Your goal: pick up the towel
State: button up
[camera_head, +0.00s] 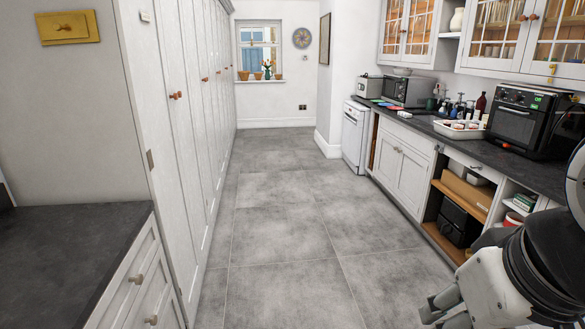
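I cannot make out a towel anywhere in the head view. My gripper (434,309) shows at the lower right, in front of the low cupboards and above the grey floor. Its grey fingers point left and are partly hidden by my arm. I cannot tell whether they are open or shut, and I see nothing held in them.
A dark counter (530,172) along the right carries a black oven (514,126), a microwave (402,92) and a white tray (458,131) of bottles. Glazed cabinets (500,35) hang above. Tall white cupboards (190,110) line the left. The tiled floor (290,220) is clear.

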aim_at(401, 113)
jog(key=i+u, duration=0.15)
jog(key=i, duration=3.65)
jog(key=i+z, duration=0.3)
jog(key=i, duration=0.65)
jog(key=i+j+z, duration=0.1)
jog(key=i+z, duration=0.2)
jog(key=i, duration=0.65)
jog(key=i+z, duration=0.3)
jog(key=i, duration=0.15)
jog(key=i+j+z, duration=0.25)
jog(key=i, duration=0.2)
jog(key=i+j+z, duration=0.1)
jog(key=i+z, duration=0.2)
jog(key=i, duration=0.15)
jog(key=i+j+z, duration=1.2)
jog(key=j+z, duration=0.3)
jog(key=j, duration=0.25)
jog(key=i, duration=0.05)
